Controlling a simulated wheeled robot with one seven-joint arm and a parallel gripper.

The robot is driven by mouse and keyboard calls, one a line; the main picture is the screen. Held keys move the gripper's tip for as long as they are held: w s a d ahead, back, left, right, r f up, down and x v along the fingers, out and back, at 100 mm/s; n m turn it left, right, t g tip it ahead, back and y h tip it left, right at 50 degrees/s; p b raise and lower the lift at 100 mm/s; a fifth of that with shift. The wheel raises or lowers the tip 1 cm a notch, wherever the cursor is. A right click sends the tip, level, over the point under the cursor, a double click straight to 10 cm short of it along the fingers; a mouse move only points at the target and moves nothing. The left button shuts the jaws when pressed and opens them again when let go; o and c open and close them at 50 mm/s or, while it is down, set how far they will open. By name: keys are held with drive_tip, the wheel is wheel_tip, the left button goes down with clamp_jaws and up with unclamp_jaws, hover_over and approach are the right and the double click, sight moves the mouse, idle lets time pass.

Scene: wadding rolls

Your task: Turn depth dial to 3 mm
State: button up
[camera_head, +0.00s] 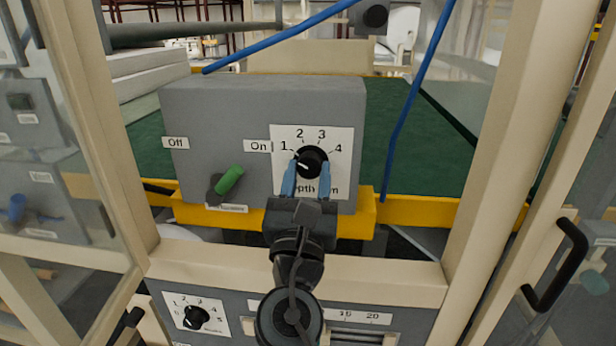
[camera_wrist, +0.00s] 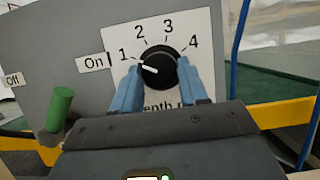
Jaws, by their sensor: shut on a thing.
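The depth dial (camera_head: 313,155) is a round black knob on a white label plate numbered 1 to 4, on the front of a grey box. It also shows in the wrist view (camera_wrist: 160,57). Its white pointer mark is on the left side, toward the 1. My gripper (camera_head: 308,172) has its blue fingers on the left and right sides of the dial and is shut on it; the wrist view shows the fingers (camera_wrist: 160,76) too. The lower part of the plate, with part of the "Depth mm" text, is hidden by my gripper.
A green switch handle (camera_head: 229,180) sits left of the dial, between "Off" and "On" labels. A yellow rail (camera_head: 410,211) runs under the grey box (camera_head: 250,95). Beige posts (camera_head: 500,150) stand at both sides. Another numbered dial (camera_head: 196,317) is below left. Blue cables hang nearby.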

drive_tip(key=shift+c, duration=0.4)
drive_tip(key=shift+f+m+b, duration=0.1)
drive_tip(key=shift+m+b, duration=0.35)
drive_tip(key=shift+m, duration=0.05)
drive_tip(key=m+h+b, duration=0.1)
drive_tip(key=m, duration=0.1)
drive_tip(key=m+h+b, duration=0.1)
drive_tip(key=m, duration=0.1)
drive_tip(key=shift+a+h, duration=0.15)
drive_tip(key=shift+h, duration=0.15)
drive_tip(key=m+h+b, duration=0.1)
drive_tip(key=m, duration=0.1)
drive_tip(key=m+g+h+b, duration=0.1)
drive_tip(key=m, duration=0.2)
drive_tip(key=shift+a+g+h, duration=0.15)
drive_tip(key=shift+g+h, duration=0.15)
drive_tip(key=m, duration=0.2)
drive_tip(key=m+g, duration=0.1)
drive_tip(key=m, duration=0.1)
drive_tip(key=m+g+h+b, duration=0.1)
drive_tip(key=m, duration=0.1)
drive_tip(key=shift+a+r, duration=0.1)
drive_tip(key=shift+r, duration=0.2)
drive_tip(key=shift+r+m+g+h, duration=0.15)
drive_tip(key=shift+m+g, duration=0.25)
drive_tip(key=shift+m, duration=0.7)
drive_tip(key=shift+m+g+h, duration=0.15)
drive_tip(key=shift+m+g, duration=0.25)
drive_tip(key=shift+m, duration=0.7)
